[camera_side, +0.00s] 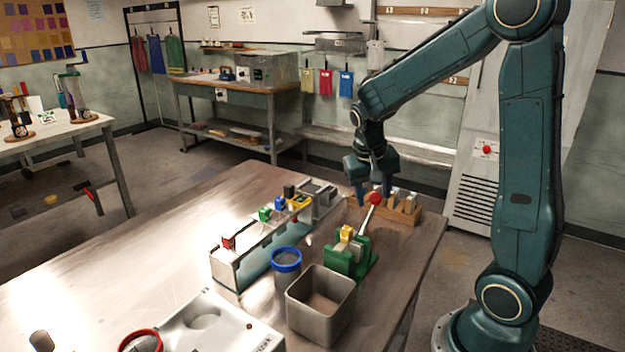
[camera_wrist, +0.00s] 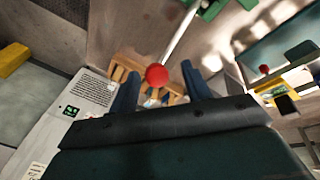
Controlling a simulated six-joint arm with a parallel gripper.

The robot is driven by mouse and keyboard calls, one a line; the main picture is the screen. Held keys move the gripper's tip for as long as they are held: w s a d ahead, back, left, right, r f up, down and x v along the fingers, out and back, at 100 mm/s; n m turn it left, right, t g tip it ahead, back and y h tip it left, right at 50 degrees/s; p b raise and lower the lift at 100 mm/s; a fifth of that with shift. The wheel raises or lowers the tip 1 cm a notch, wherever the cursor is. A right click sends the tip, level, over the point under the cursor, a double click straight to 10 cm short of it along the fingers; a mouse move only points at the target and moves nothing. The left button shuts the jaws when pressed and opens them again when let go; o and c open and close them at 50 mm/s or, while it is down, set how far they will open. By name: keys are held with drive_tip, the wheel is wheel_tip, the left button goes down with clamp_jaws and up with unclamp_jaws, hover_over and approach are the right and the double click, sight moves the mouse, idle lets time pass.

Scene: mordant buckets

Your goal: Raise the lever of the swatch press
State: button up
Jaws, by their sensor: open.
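The swatch press has a green body (camera_side: 341,262) with yellow parts, standing near the right edge of the steel table. Its pale lever (camera_side: 367,216) slants up toward my gripper and ends in a red ball knob (camera_side: 376,197). In the wrist view the red knob (camera_wrist: 157,75) shows between my two fingers, with the lever (camera_wrist: 180,32) running up from it to a green part of the press (camera_wrist: 212,8). My gripper (camera_side: 373,193) is open and points down at the knob. I cannot tell whether either finger touches the knob.
A wooden rack (camera_side: 405,213) stands just behind the knob. A grey square bin (camera_side: 322,308) and a blue-rimmed cup (camera_side: 286,262) stand in front of the press. A long rack with coloured pieces (camera_side: 226,272) is to the left.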

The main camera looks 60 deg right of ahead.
drive_tip(key=v, duration=1.3)
drive_tip(key=shift+a, duration=0.15)
drive_tip(key=shift+r, duration=0.1)
drive_tip(key=shift+a, duration=0.1)
drive_tip(key=s+a+f+n+t+y, duration=0.2)
drive_tip(key=s+a+n+t, duration=0.3)
drive_tip(key=s+a+n, duration=0.4)
drive_tip(key=s+a+y, duration=0.1)
drive_tip(key=s+a, duration=0.2)
drive_tip(key=a, duration=0.1)
drive_tip(key=shift+s+a+f+t, duration=0.2)
drive_tip(key=shift+s+a+t, duration=0.05)
drive_tip(key=shift+a+t, duration=0.15)
